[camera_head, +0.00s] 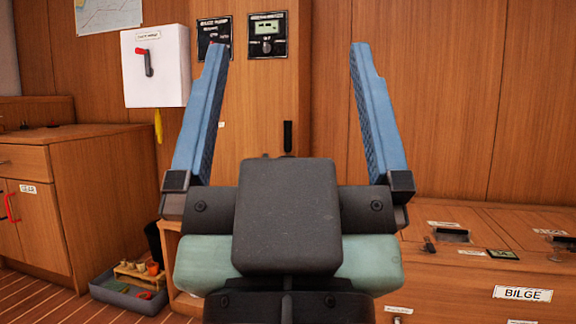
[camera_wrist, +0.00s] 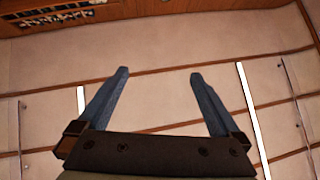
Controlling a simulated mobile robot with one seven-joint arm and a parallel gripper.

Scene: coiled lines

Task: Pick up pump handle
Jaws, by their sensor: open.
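My gripper (camera_head: 288,48) is raised in the middle of the head view, its two blue fingers wide apart with nothing between them. In the wrist view my gripper (camera_wrist: 159,73) is also open and empty, against pale panels that look like the ceiling. I cannot tell for sure which thing is the pump handle. A short dark upright bar (camera_head: 288,136) shows between and below the fingertips, against the wood wall; its lower end is hidden behind my gripper. A small dark fitting (camera_head: 429,244) sits on the bench marked BILGE (camera_head: 470,274). My gripper appears clear of both.
A white box (camera_head: 156,66) with a red-tipped lever hangs on the wall at the left, near two dark panels (camera_head: 267,36). A wooden cabinet (camera_head: 60,190) stands at the left. A grey bin (camera_head: 128,293) with small items sits on the floor.

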